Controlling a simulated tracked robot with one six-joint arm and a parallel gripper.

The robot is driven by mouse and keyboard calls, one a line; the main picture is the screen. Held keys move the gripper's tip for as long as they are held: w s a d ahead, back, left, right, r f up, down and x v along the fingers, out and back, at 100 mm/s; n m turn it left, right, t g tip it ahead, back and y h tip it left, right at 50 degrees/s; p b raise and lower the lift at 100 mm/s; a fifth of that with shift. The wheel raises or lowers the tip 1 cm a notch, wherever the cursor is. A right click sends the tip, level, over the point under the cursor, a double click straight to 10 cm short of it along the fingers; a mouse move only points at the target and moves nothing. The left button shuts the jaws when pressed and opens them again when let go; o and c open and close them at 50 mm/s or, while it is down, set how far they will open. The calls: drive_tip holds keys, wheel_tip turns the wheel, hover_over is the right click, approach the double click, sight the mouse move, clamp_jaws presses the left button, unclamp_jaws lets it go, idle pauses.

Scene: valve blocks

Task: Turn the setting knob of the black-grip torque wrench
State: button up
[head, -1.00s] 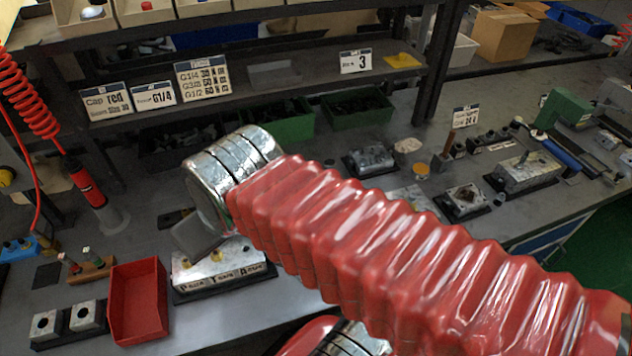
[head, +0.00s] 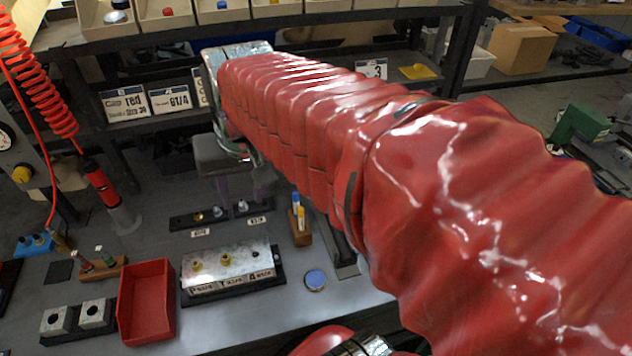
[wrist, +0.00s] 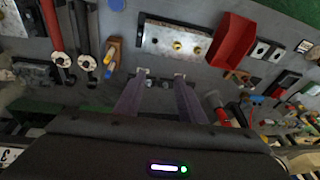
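My gripper (head: 240,192) hangs fingers-down over the back of the bench in the head view. In the wrist view my gripper (wrist: 161,74) has its two fingers apart, with nothing held between them. Two long-handled tools lie side by side at the upper left of the wrist view: one red-grip wrench (wrist: 49,22) and one black-grip wrench (wrist: 81,28). Both have pale round ends and are apart from my gripper. Their upper ends are cut by the frame edge. I cannot make out the setting knob. My red-sleeved arm hides most of this area in the head view.
A metal block (head: 228,270) with brass ports stands near the front, beside a red bin (head: 147,300). A wooden pen holder (head: 299,228) and a blue-topped disc (head: 315,279) lie to its right. A dark fitting rack (head: 213,217) is below my gripper. Shelves stand behind.

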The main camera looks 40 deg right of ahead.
drive_tip(key=w+d+f+m+g+y, duration=0.1)
drive_tip(key=d+m, duration=0.3)
drive_tip(key=d, duration=0.6)
drive_tip(key=d+f+m+g+y, duration=0.1)
drive_tip(key=d+f+m, duration=0.3)
drive_tip(key=d, duration=0.7)
drive_tip(key=w+d+f+m+g+y, duration=0.1)
drive_tip(key=d+f+m+y, duration=0.1)
drive_tip(key=d, duration=0.8)
drive_tip(key=f+m, duration=0.1)
drive_tip(key=m, duration=0.1)
drive_tip(key=shift+w+d+f+m+y, duration=0.15)
drive_tip(key=shift+w+m+y, duration=0.2)
drive_tip(key=shift+m+y, duration=0.05)
drive_tip(key=shift+f, duration=0.1)
drive_tip(key=x, duration=1.3)
drive_tip(key=shift+s+f, duration=0.15)
drive_tip(key=shift+f, duration=0.15)
clamp_jaws()
